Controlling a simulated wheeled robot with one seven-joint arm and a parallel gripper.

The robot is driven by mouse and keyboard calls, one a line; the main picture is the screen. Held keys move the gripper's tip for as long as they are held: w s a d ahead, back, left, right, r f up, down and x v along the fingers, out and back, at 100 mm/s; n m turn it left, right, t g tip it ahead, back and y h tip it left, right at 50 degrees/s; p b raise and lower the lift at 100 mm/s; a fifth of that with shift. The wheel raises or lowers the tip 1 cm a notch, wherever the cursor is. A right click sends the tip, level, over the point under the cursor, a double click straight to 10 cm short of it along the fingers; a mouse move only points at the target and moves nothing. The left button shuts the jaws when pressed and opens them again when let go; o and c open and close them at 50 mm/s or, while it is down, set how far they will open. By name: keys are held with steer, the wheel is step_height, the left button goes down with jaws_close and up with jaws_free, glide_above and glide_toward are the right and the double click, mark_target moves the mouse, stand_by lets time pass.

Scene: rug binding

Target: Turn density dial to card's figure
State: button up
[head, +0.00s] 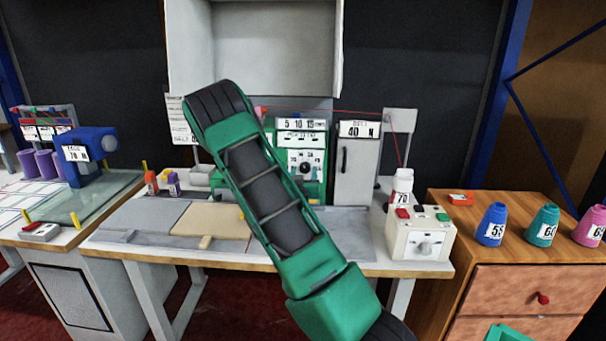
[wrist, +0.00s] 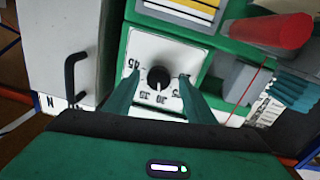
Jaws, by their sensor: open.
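The density dial (head: 304,168) is a black round knob on a white plate, on the front of the green machine (head: 313,140). In the wrist view the dial (wrist: 158,78) shows upside down, its white mark towards the picture's bottom, near small figures that look like 35 and 30; 45 is at the left. My gripper (wrist: 159,76) is open, its green fingers on either side of the knob; I cannot tell whether they touch it. My gripper is hidden behind my arm in the head view. A sign (head: 359,129) reads 40 N.
A grey cabinet (head: 355,170) with a black handle stands right of the machine. A red thread runs above it to a grey post (head: 399,121). A white control box (head: 421,235) and a bottle (head: 402,187) are at the bench's right.

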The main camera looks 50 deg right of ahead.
steer(key=shift+w+d, duration=0.45)
steer(key=shift+d, duration=0.15)
steer(key=shift+c, duration=0.5)
steer(key=c, duration=0.9)
steer(key=shift+d+r, duration=0.1)
steer(key=shift+d, duration=0.2)
steer(key=shift+a, duration=0.2)
steer(key=shift+a+n, duration=0.15)
steer(key=shift+n, duration=0.25)
steer(key=shift+c, duration=0.2)
steer(key=n, duration=0.3)
steer(key=shift+n, duration=0.3)
steer(key=shift+a+n+t, duration=0.1)
steer(key=shift+n+t, duration=0.2)
steer(key=shift+n, duration=1.4)
steer(key=shift+w+f, duration=0.1)
steer(key=shift+f, duration=0.1)
